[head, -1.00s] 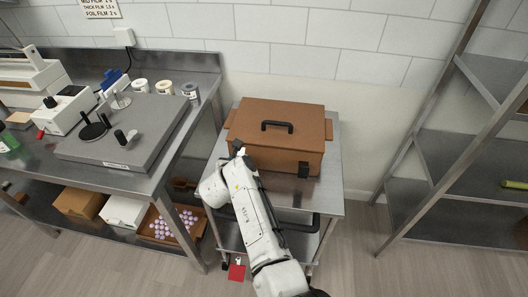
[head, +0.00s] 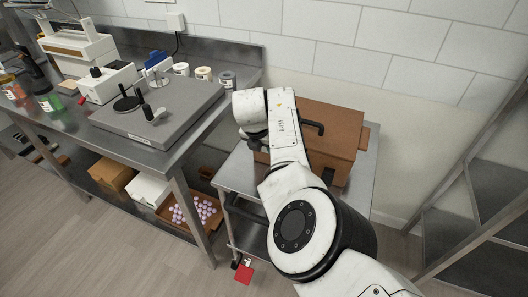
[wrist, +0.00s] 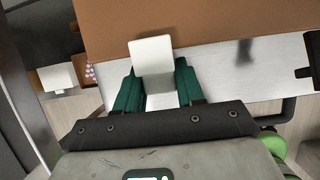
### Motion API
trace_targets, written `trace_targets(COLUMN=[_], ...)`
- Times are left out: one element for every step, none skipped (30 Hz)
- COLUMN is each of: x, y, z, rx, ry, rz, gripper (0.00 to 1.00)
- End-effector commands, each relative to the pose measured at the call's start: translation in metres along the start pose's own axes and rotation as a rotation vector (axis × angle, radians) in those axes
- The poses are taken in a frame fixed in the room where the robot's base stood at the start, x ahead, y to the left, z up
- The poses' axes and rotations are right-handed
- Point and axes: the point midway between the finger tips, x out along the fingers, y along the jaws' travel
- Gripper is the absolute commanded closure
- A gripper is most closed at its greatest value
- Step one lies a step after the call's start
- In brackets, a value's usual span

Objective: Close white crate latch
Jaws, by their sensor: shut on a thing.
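The brown crate (head: 335,130), with a black handle (head: 314,127) on its lid, stands on a steel cart; my arm covers its left part. In the wrist view the crate's brown side (wrist: 210,25) fills the top. A white latch plate (wrist: 152,50) stands out against it, between the green fingers of my gripper (wrist: 156,76). The gripper is shut on this plate. A black latch (wrist: 312,58) shows at the right edge of the wrist view, apart from my gripper. In the head view my arm hides the white latch and most of the gripper.
The steel cart top (head: 362,180) is bare beside the crate. A steel bench (head: 155,148) with a grey plate device (head: 160,115) stands at left, its lower shelf holding boxes and a tray of pink pieces (head: 195,212). A metal rack (head: 480,190) stands at right.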

Motion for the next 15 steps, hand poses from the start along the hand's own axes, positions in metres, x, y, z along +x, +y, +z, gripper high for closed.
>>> trace_targets(x=[0.0031, 0.0026, 0.0026, 0.0027, 0.0025, 0.0022, 0.0020, 0.0020, 0.0019, 0.0017, 0.0015, 0.0016, 0.0017, 0.0017, 0.0017], y=[-0.0013, -0.0011, -0.0012, -0.0016, -0.0018, -0.0019, -0.0020, -0.0019, -0.0019, -0.0023, -0.0022, -0.0024, -0.0028, -0.0031, -0.0031], z=[0.0000, 0.0003, 0.0004, 0.0006, 0.0008, 0.0011, 0.0011, 0.0008, 0.0007, 0.0012, 0.0012, 0.0012, 0.0013, 0.0014, 0.0013], rx=[0.001, 0.001, 0.001, 0.002, 0.002, 0.002, 0.002, 0.002, 0.001, 0.002, 0.002, 0.002, 0.003, 0.003, 0.003], ry=[0.011, 0.017, 0.025, 0.030, 0.035, 0.041, 0.045, 0.049, 0.054, 0.057, 0.059, 0.062, 0.063, 0.065, 0.066], rz=[-0.002, -0.001, -0.001, -0.002, -0.002, -0.002, -0.002, -0.003, -0.004, -0.004, -0.003, -0.004, -0.005, -0.005, -0.006], gripper=[1.00, 1.00, 1.00, 1.00, 1.00, 1.00, 1.00, 1.00, 1.00, 1.00, 1.00, 1.00, 1.00, 1.00, 1.00])
